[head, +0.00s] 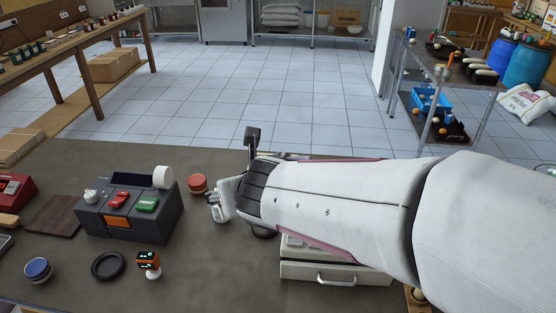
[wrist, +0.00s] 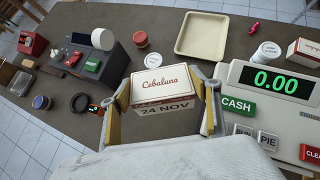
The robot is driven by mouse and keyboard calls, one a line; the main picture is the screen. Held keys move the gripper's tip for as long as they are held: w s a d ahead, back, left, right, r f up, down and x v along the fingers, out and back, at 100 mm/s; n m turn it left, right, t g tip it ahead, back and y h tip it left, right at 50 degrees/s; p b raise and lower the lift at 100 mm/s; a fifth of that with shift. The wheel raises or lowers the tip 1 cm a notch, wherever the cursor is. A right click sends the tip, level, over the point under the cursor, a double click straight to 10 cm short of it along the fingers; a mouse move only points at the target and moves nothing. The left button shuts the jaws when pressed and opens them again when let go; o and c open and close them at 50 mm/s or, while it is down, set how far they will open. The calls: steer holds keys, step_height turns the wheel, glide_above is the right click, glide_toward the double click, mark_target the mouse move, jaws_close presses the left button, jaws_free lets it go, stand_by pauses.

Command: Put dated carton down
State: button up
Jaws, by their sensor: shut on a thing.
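In the head view my gripper (head: 214,204) is over the counter, right of the label printer (head: 130,208); my arm hides much there, and I cannot make out the carton.
In the wrist view a till (wrist: 270,105) showing 0.00 stands close right, and a beige tray (wrist: 203,37) lies beyond the carton. A second carton (wrist: 304,53) and a round tub (wrist: 266,55) are at far right. A red-lidded jar (head: 198,184) stands near my gripper.

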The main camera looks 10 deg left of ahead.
steer(key=shift+w+d+f+m+h, duration=0.15)
steer(key=shift+w+f+m, duration=0.05)
steer(key=shift+w, duration=0.6)
steer(key=shift+w+d+f+m+h, duration=0.1)
steer(key=shift+w+f+m+h, duration=0.1)
steer(key=shift+w, duration=0.55)
steer(key=w+d+f+m+t+h, duration=0.1)
steer(key=w+f+m+h, duration=0.1)
steer(key=w, duration=0.9)
steer(key=w+d+f+m+t+h, duration=0.1)
steer(key=w+f, duration=0.3)
steer(key=w, duration=0.8)
steer(key=shift+w+d+m+t+h, duration=0.2)
steer(key=shift+m+t+h, duration=0.25)
steer(key=shift+m+t, duration=0.35)
steer(key=shift+f, duration=0.15)
steer(key=shift+f, duration=3.1)
steer(key=shift+f, duration=1.85)
steer(key=shift+f, duration=0.1)
